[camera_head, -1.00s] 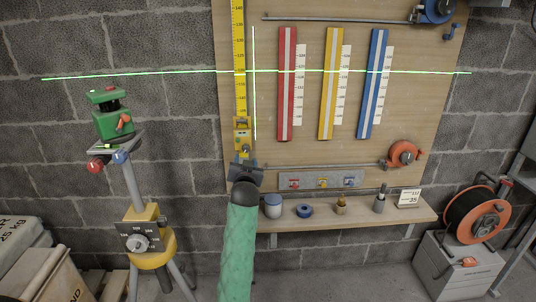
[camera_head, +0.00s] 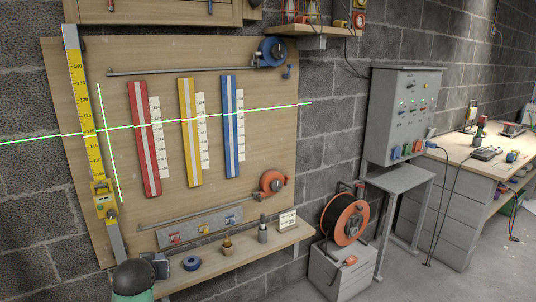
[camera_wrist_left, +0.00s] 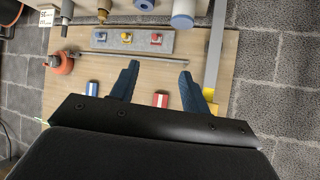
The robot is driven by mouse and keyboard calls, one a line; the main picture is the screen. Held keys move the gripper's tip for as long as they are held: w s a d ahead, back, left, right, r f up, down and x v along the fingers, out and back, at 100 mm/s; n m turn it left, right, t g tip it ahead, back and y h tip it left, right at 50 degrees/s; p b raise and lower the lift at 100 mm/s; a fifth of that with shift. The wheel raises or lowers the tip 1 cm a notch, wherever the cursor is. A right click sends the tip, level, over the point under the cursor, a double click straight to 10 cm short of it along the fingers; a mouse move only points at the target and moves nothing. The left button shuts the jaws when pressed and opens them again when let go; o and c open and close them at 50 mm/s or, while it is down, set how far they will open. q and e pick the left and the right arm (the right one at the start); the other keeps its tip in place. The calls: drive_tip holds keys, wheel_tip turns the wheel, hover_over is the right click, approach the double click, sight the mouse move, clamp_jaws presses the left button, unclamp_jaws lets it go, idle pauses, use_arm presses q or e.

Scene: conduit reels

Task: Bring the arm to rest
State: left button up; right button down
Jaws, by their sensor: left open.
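My left arm shows at the lower left of the head view as a dark rounded wrist joint above a green link. In the left wrist view my left gripper (camera_wrist_left: 158,70) is open, with two dark blue fingers apart and nothing between them. The fingers point toward the wooden board (camera_head: 270,150) and its shelf. The yellow measuring staff (camera_head: 86,120) with its yellow receiver (camera_head: 103,195) stands just above my wrist in the head view. My right gripper is not in view.
A shelf (camera_head: 225,262) below the board holds a blue ring (camera_head: 192,263) and small fittings. An orange reel (camera_head: 270,184) hangs above it. A cable drum (camera_head: 345,220) sits on a grey box (camera_head: 340,270). A grey electrical cabinet (camera_head: 403,115) and workbench (camera_head: 480,150) stand right. Floor shows at lower right.

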use_arm(q)
drive_tip(key=s+d+f+m+g+h+p, duration=0.2)
drive_tip(key=s+d+f, duration=0.3)
drive_tip(key=s+d, duration=0.4)
drive_tip(key=s+d+f+m+g+h+p, duration=0.25)
drive_tip(key=s+d+f, duration=0.35)
drive_tip(key=s, duration=0.5)
drive_tip(key=s+d+f+g+p, duration=0.1)
drive_tip(key=s+d+f+g, duration=0.1)
drive_tip(key=s, duration=0.7)
drive_tip(key=s+d+f+g+p, duration=0.1)
drive_tip(key=s+f, duration=0.4)
drive_tip(key=s, duration=0.5)
drive_tip(key=shift+s+d+f+g, duration=0.25)
drive_tip(key=shift+d+f+g, duration=0.1)
drive_tip(key=shift+g, duration=0.2)
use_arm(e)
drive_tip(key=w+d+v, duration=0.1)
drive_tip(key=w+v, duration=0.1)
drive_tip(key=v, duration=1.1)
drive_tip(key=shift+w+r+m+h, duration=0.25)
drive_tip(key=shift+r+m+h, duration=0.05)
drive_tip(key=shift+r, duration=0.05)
